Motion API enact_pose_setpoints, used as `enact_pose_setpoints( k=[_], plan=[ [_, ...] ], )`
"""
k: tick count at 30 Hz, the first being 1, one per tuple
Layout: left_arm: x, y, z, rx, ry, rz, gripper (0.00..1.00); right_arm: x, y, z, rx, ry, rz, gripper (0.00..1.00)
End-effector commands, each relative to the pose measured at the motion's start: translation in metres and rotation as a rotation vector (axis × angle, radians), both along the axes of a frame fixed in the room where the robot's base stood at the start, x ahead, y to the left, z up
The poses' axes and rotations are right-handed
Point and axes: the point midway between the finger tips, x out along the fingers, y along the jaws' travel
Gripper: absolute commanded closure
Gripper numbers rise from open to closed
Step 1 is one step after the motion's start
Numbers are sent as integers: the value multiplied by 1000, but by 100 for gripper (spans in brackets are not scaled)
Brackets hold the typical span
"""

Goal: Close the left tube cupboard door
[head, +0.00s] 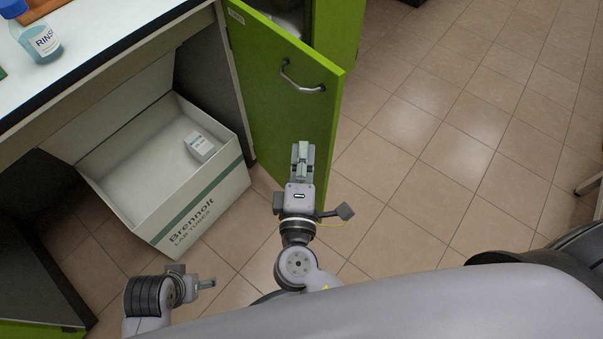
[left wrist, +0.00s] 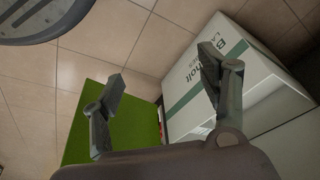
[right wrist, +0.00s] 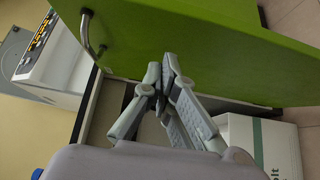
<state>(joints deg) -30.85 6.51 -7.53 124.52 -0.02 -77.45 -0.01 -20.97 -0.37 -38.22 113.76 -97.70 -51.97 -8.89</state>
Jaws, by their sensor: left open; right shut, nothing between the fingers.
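The tube cupboard stands open under the counter. A strip of green panel (head: 40,329), apparently its left door, shows at the bottom left of the head view, mostly cut off. A green panel (left wrist: 90,125) also shows beyond a finger in the left wrist view. The right green door (head: 275,75), with a metal handle (head: 302,82), stands swung open; it fills the top of the right wrist view (right wrist: 200,45). My right gripper (head: 302,147) is shut and empty in front of this door; contact is unclear. My left gripper (head: 210,283) is open and empty, low near the box's front.
A white lab tube box (head: 205,208) with a small carton (head: 200,146) inside sits in the opening between the doors. A rinse bottle (head: 37,35) stands on the counter (head: 110,25).

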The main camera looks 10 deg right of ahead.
Motion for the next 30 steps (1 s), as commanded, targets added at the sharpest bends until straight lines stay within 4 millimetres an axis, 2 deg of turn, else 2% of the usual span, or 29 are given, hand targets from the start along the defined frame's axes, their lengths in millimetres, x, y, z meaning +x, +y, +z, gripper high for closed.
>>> enact_pose_setpoints(
  k=[1,3,9,24,30],
  plan=[
    [-1,0,-3,1,7,0,32,9,-4,1,-2,-2,-1,100],
    [-1,0,-6,0,6,0,32,12,-16,1,-3,-1,-2,100],
    [5,-2,-13,-1,0,-2,32,21,-33,0,-1,0,0,100],
    [3,-3,-15,-2,5,-4,32,24,-39,0,-1,0,4,100],
    [3,-2,-16,-3,3,-4,32,30,-55,1,-5,0,47,100]
  ],
)
